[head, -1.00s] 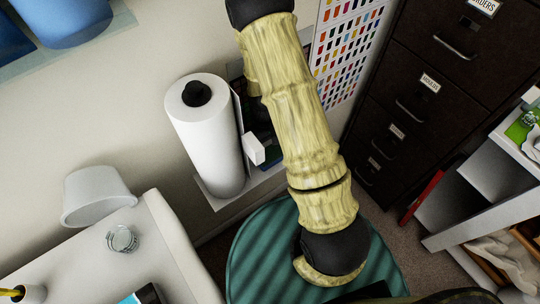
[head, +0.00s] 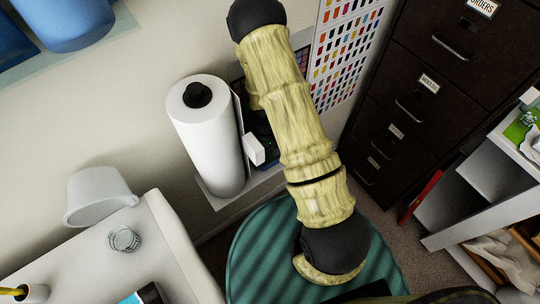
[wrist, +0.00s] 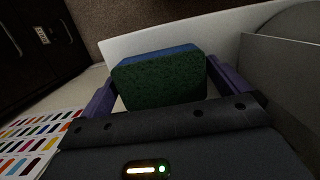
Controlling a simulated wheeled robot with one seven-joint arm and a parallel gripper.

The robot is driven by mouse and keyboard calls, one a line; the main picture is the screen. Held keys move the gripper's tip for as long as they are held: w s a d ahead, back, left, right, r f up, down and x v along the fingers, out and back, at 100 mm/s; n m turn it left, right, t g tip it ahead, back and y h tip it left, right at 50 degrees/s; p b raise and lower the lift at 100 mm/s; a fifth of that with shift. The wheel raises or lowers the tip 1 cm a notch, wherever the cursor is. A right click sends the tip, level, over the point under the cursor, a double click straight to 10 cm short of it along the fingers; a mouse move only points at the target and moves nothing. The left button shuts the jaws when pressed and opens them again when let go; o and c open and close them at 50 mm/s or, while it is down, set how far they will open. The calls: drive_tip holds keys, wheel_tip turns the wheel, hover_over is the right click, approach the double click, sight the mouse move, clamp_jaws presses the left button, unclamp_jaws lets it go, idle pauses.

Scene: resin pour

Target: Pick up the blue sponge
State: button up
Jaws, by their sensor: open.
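The blue sponge (wrist: 160,80) shows in the wrist view, with a dark green scouring face toward the camera and a blue strip along its top. My gripper (wrist: 163,73) is open, its two purple fingers on the left and right of the sponge. The sponge fills most of the gap between them; I cannot tell whether either finger touches it. In the head view my arm covers the middle of the picture, and I cannot make out the gripper or sponge there.
A paper towel roll (head: 207,135) stands on a wall shelf beside my arm. A green striped round surface (head: 262,260) lies below. Dark filing drawers (head: 420,90) stand at right.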

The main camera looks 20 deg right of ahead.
sight(270, 153)
drive_tip(key=c, duration=0.8)
drive_tip(key=shift+r, duration=0.15)
wheel_tip(270, 153, up, 10)
drive_tip(key=shift+f, duration=0.15)
idle(0.4)
